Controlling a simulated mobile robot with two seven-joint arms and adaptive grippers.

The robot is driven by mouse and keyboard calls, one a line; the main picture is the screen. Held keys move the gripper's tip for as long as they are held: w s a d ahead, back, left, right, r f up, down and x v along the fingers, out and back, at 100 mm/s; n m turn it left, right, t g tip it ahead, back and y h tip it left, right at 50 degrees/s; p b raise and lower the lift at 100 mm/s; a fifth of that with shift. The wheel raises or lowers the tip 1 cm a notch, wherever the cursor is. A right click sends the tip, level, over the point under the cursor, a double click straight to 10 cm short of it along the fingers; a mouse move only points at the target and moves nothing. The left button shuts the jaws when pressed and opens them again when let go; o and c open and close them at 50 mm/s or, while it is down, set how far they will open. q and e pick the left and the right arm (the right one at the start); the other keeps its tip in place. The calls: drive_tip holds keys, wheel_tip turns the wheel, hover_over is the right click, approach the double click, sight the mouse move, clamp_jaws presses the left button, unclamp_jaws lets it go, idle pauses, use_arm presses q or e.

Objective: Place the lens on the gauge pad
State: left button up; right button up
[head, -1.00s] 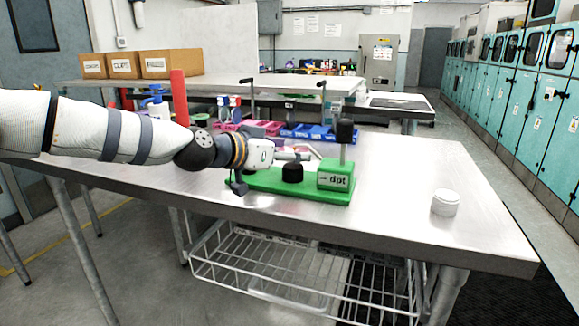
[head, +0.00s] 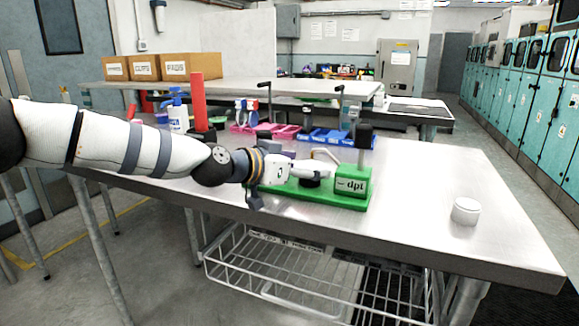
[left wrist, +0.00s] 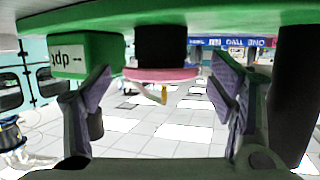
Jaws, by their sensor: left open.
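The green gauge base (head: 290,196) with its "dpt" block (head: 352,181) stands on the metal table. Its round black gauge pad (head: 311,182) shows beside the block, and in the upside-down left wrist view (left wrist: 161,46). The lens (left wrist: 162,74), a thin pinkish disc, appears to lie flat against the pad's face; I cannot make it out in the head view. My left gripper (head: 308,173) is at the pad. Its fingers are apart on either side of the lens in the left wrist view (left wrist: 165,95), with gaps visible. My right gripper is not in view.
A black-topped gauge post (head: 364,148) rises behind the block.

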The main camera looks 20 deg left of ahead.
use_arm(q)
drive_tip(key=p+v, duration=0.1)
drive_tip(key=v, duration=0.2)
drive_tip(key=p+v, duration=0.1)
drive_tip(key=v, duration=0.3)
drive_tip(key=p+v, duration=0.1)
drive_tip(key=v, duration=0.3)
drive_tip(key=shift+s+r, duration=0.1)
drive_tip(key=shift+r, duration=0.35)
drive_tip(key=shift+s+a+f, duration=0.1)
drive_tip(key=shift+s, duration=0.05)
drive_tip(key=shift+f, duration=0.2)
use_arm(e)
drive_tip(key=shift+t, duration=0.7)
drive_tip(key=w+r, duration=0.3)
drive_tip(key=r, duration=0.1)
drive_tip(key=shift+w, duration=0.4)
